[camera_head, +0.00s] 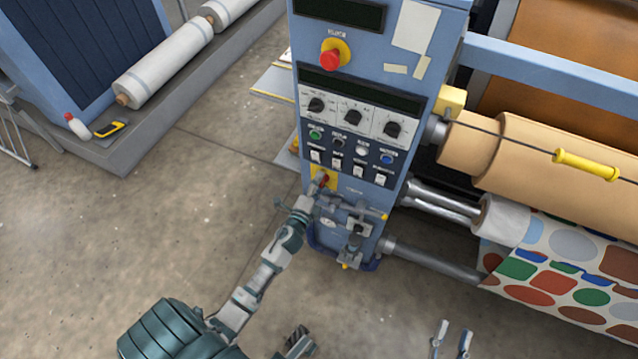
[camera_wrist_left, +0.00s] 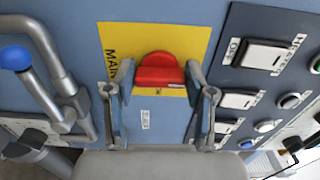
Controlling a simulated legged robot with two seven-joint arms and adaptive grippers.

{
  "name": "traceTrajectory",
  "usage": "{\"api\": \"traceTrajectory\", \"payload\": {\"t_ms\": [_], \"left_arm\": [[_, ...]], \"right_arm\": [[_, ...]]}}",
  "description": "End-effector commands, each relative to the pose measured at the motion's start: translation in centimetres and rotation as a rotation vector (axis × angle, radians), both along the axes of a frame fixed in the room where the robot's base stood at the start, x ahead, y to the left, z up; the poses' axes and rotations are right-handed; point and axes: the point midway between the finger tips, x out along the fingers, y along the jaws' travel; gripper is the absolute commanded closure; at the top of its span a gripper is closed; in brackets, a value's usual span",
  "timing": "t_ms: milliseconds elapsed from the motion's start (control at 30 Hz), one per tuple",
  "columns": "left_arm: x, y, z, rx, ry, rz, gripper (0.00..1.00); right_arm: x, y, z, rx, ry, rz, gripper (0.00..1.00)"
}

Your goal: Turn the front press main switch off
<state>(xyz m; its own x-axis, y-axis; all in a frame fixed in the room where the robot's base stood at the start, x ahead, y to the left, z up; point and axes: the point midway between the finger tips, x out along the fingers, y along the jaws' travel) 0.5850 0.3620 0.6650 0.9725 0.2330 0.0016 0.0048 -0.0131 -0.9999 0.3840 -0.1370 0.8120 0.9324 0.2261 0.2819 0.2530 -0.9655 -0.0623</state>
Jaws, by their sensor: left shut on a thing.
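The main switch (camera_wrist_left: 160,72) is a red knob on a yellow plate (camera_wrist_left: 118,40) low on the blue press cabinet's front. In the head view the red knob (camera_head: 323,179) is partly covered by my left gripper (camera_head: 315,190). In the left wrist view my left gripper (camera_wrist_left: 160,78) has one finger on each side of the knob, shut on it. The knob's wide side lies across the picture between the fingertips. Two finger-like parts of my right gripper (camera_head: 452,335) show at the bottom edge, apart from each other, with nothing visible between them.
Above the switch are rocker switches (camera_head: 336,164), buttons, dials (camera_head: 353,117) and a red emergency button (camera_head: 330,58). A metal valve with a handle (camera_head: 358,230) sits just below. Rollers (camera_head: 540,150) with patterned fabric (camera_head: 570,270) stand at right.

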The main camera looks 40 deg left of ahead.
Motion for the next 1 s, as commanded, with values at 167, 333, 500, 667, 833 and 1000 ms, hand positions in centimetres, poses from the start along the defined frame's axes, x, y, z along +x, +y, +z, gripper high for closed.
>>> {"api": "traceTrajectory", "payload": {"t_ms": [167, 333, 500, 667, 833, 1000], "left_arm": [[-0.3, 0.0, -0.8, -0.005, 0.014, 0.003, 0.21], [-0.2, 0.0, -0.5, -0.003, 0.009, 0.002, 0.21], [-0.3, 0.0, -0.3, -0.002, 0.006, 0.001, 0.21], [-2.1, -0.5, -0.4, -0.004, 0.007, 0.002, 0.21], [-5.8, -1.4, -0.5, -0.005, 0.009, 0.002, 0.21], [-9.3, -2.1, -0.6, -0.007, 0.01, 0.003, 0.21]], "right_arm": [[0.0, 0.0, -0.1, 0.0, 0.001, 0.0, 0.6], [0.0, 0.0, -0.1, 0.0, 0.0, 0.0, 0.6], [-0.1, -0.1, 0.2, -0.001, -0.005, -0.002, 0.6], [-0.1, -0.1, 0.2, -0.001, -0.004, -0.001, 0.6], [-0.1, -0.1, 0.2, -0.001, -0.003, -0.001, 0.6], [-0.1, 0.0, 0.1, 0.0, -0.002, 0.0, 0.6]]}}
